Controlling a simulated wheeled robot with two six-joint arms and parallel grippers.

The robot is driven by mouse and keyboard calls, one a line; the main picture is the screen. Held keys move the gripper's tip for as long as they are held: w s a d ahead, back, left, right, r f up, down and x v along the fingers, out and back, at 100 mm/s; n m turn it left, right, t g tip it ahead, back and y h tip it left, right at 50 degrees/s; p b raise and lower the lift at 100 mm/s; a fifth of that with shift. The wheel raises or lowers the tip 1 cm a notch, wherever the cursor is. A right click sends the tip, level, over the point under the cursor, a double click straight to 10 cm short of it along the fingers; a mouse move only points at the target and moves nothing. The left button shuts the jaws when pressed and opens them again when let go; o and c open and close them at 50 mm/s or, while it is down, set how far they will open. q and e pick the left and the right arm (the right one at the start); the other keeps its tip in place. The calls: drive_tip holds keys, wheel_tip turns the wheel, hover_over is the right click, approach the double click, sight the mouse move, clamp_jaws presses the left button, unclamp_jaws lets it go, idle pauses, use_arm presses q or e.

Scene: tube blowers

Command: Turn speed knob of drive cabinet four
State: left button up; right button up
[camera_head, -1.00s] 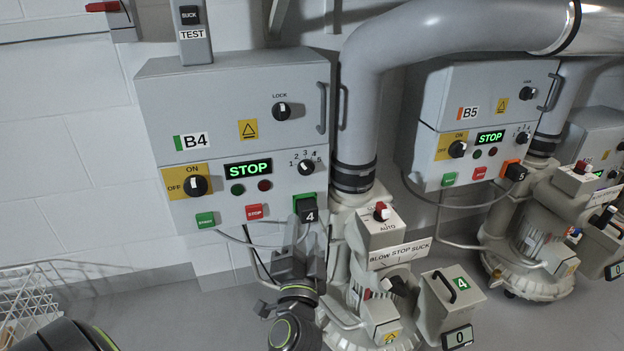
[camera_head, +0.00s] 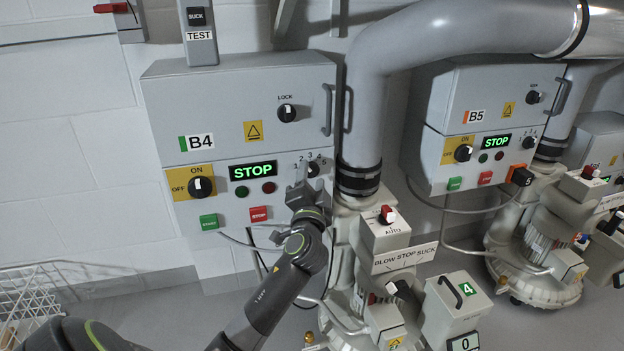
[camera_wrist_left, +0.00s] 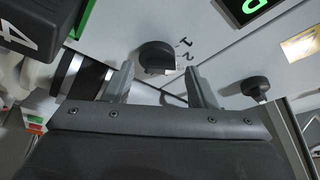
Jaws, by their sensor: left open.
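The B4 drive cabinet (camera_head: 225,120) is a grey box on the wall, with a STOP display lit green (camera_head: 253,171). My left gripper (camera_head: 304,183) is open just below the knob and hides part of the panel there. In the left wrist view the knob (camera_wrist_left: 156,57) shows just beyond and between the two open fingertips (camera_wrist_left: 160,78). The fingers look apart from it; exact depth is hard to tell. My right gripper is not in view.
An ON/OFF switch (camera_head: 200,187), green button (camera_head: 209,221) and red button (camera_head: 259,214) sit left of my gripper. A thick grey pipe (camera_head: 362,110) stands close on the right. The number 4 block (camera_wrist_left: 32,28) is near the gripper in the left wrist view.

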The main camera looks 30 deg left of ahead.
use_arm(q)
drive_tip(key=shift+w+a+r, duration=0.1)
drive_tip(key=shift+w+a, duration=0.2)
drive_tip(key=shift+w, duration=0.15)
